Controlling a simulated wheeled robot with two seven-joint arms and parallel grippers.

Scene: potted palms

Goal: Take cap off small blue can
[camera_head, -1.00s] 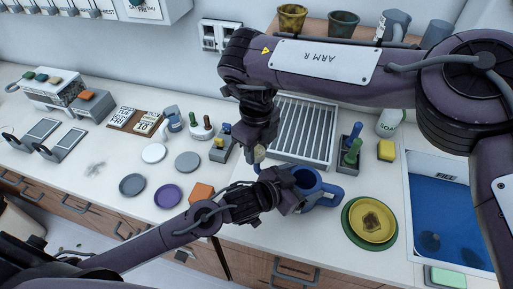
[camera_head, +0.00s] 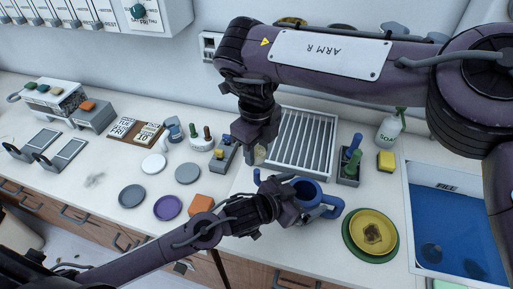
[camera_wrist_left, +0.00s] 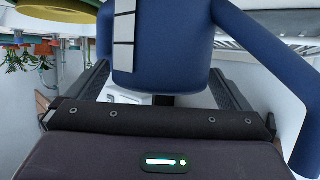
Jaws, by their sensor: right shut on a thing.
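The small blue can (camera_head: 309,187) stands on the counter, its handle to the right. Its blue spout tip (camera_head: 257,176) shows left of my left gripper. My left gripper (camera_head: 287,200) is at the can's near side. In the left wrist view the blue can (camera_wrist_left: 165,45) stands between its two spread fingers, with no clear contact. My right gripper (camera_head: 259,146) points down, above and behind the spout tip. It is shut on a small pale beige thing, likely the cap (camera_head: 259,155), which looks apart from the spout. The gripper hides part of it.
A drying rack (camera_head: 302,140) is behind the can. A yellow plate on a green one (camera_head: 348,237) lies front right. An orange block (camera_head: 201,203) and several round discs lie to the left. A blue sink (camera_head: 450,225) is at right.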

